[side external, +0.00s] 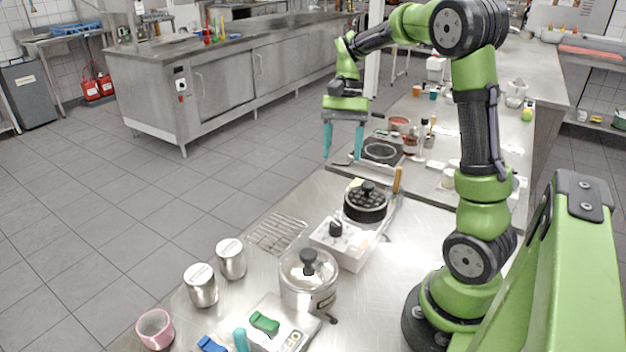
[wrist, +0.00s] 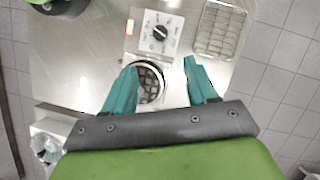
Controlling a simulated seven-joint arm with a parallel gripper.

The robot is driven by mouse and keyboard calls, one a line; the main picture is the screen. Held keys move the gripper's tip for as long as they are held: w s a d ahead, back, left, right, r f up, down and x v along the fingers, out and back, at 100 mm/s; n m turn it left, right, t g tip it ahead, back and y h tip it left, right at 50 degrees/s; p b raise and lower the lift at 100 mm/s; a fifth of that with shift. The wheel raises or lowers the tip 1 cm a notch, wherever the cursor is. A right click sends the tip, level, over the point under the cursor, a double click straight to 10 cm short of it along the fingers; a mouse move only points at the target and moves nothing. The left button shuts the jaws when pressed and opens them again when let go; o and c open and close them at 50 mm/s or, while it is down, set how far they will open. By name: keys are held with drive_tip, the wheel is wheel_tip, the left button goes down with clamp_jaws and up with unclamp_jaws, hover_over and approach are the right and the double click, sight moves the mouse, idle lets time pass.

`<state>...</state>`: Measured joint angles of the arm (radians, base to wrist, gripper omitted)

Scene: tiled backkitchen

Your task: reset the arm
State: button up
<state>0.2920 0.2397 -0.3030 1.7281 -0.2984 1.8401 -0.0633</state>
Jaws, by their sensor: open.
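My green arm rises from its base on the right of the steel counter (side external: 400,275) in the side view and bends over to the left. My gripper (side external: 342,152) hangs pointing down, high above the counter's left edge. Its two teal fingers are apart and nothing is between them. In the wrist view my gripper (wrist: 162,72) is also open and empty, with the counter below.
Bottles (side external: 422,139) stand farther back. Open floor lies left.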

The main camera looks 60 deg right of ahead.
drive_tip(key=shift+w+d+r, duration=0.1)
drive_tip(key=shift+d+r, duration=0.15)
drive_tip(key=shift+r, duration=0.35)
drive_tip(key=s+a+r+n+t+h, duration=0.1)
drive_tip(key=s+a+n+t, duration=0.2)
drive_tip(key=a, duration=0.5)
drive_tip(key=s+a+r+n+t+h, duration=0.1)
drive_tip(key=s+a+n+t, duration=0.3)
drive_tip(key=a, duration=0.5)
drive_tip(key=n+t, duration=0.1)
drive_tip(key=n, duration=0.1)
drive_tip(key=shift+s+a+r+n+t, duration=0.2)
drive_tip(key=shift+r+n+t, duration=0.1)
drive_tip(key=shift+r+t, duration=0.1)
